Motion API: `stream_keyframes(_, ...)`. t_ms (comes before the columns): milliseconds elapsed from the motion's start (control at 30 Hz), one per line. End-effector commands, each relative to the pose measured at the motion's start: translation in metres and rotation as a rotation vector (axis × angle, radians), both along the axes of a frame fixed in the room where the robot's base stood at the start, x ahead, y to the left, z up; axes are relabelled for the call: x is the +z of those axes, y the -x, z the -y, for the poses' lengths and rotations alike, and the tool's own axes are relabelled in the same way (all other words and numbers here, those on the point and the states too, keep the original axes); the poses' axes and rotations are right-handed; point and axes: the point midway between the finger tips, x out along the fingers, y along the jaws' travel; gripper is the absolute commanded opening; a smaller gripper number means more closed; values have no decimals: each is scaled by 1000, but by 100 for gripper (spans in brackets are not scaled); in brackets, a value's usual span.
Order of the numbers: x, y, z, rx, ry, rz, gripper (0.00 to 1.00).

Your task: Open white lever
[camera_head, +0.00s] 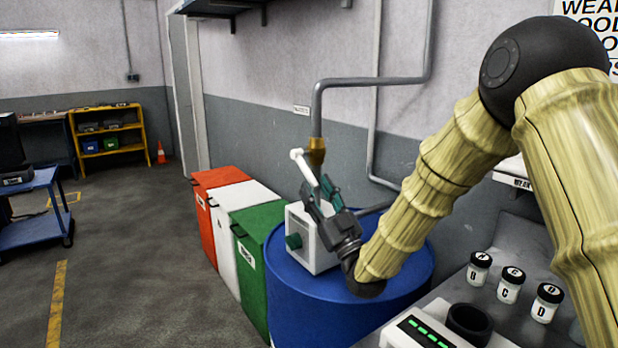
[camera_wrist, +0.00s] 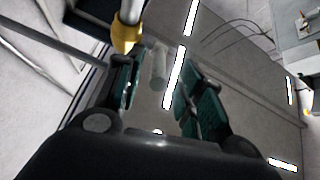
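The white lever (camera_head: 304,167) has a short rounded end and a thin arm, and shows beside the brass fitting (camera_head: 316,152) at the foot of a grey wall pipe. My gripper (camera_head: 320,186) reaches up from the right, just below the lever, its teal-padded fingers apart. In the wrist view my gripper (camera_wrist: 160,92) is open, and the brass fitting (camera_wrist: 125,36) shows beyond the left finger. A pale grey cylinder (camera_wrist: 158,70), perhaps the lever's end, appears between the fingers. No contact with it is clear. The lever's lower part is hidden by the fingers.
A white box (camera_head: 312,250) with a green knob (camera_head: 293,241) stands on a blue drum (camera_head: 300,305) below my gripper. Red (camera_head: 205,200), white (camera_head: 228,245) and green (camera_head: 255,290) bins stand to the left. Lettered jars (camera_head: 510,286) stand on a bench at right. The left floor is largely clear.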

Motion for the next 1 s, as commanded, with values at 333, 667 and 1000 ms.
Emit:
stream_keyframes(333, -29, 28, 24, 0, 1, -1, 38)
stream_keyframes(667, -34, 33, 28, 0, 0, 0, 38)
stream_keyframes(1000, -19, 33, 28, 0, -1, 1, 0)
